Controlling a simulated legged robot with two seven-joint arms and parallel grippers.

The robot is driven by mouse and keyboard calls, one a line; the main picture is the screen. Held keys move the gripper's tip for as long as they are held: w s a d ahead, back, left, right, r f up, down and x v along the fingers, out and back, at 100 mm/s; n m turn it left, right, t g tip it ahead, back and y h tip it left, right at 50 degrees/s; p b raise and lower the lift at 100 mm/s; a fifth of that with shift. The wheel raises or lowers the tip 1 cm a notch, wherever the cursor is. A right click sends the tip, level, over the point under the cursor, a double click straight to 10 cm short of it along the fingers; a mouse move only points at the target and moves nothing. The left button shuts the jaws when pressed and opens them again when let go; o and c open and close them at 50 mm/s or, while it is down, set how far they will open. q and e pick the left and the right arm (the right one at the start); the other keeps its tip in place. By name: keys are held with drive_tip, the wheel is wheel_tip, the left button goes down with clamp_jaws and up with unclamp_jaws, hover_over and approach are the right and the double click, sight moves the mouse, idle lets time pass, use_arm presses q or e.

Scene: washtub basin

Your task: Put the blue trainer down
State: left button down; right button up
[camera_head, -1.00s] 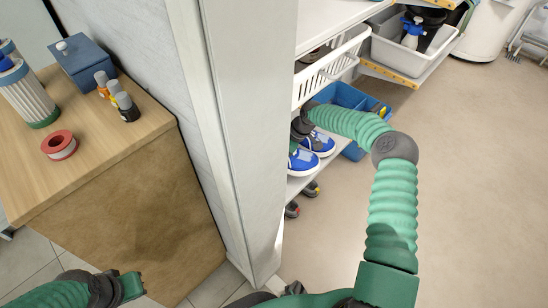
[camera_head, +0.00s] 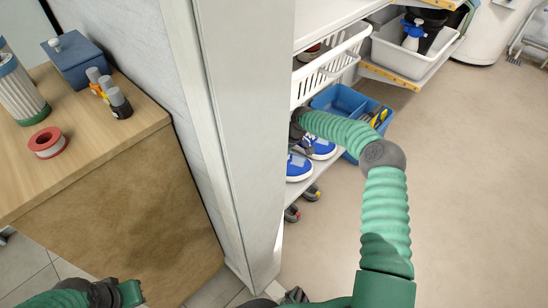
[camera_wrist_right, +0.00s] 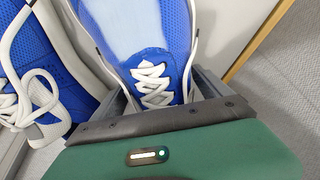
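The blue trainer (camera_wrist_right: 152,22), with white laces and a white sole, lies between the two grey fingers of my right gripper (camera_wrist_right: 160,88) in the right wrist view. The fingers sit close against its sides. A second blue trainer (camera_wrist_right: 62,65) is beside it on the left. In the head view, two blue trainers (camera_head: 298,168) show at the lower shelf (camera_head: 308,184), partly hidden by the wall edge and my right gripper (camera_head: 297,132). My left gripper (camera_head: 130,292) is at the bottom left, away from the trainers; its fingers are unclear.
A white wall end (camera_head: 235,130) blocks the left side. A wooden cabinet (camera_head: 120,195) stands left. The floor (camera_head: 460,190) at right is clear.

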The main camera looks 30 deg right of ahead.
drive_tip(key=shift+o, duration=1.1)
drive_tip(key=shift+r, duration=0.1)
drive_tip(key=shift+r, duration=0.3)
drive_tip(key=shift+p+v, duration=0.95)
drive_tip(key=shift+v, duration=0.1)
drive_tip(key=s+d+p, duration=0.2)
drive_tip(key=s+d, duration=0.1)
drive_tip(key=s, duration=0.1)
drive_tip(key=s+d+p, duration=0.3)
drive_tip(key=s+d, duration=0.1)
drive_tip(key=shift+s+d, duration=0.15)
drive_tip(key=shift+s+d+f, duration=0.2)
drive_tip(key=shift+s, duration=0.1)
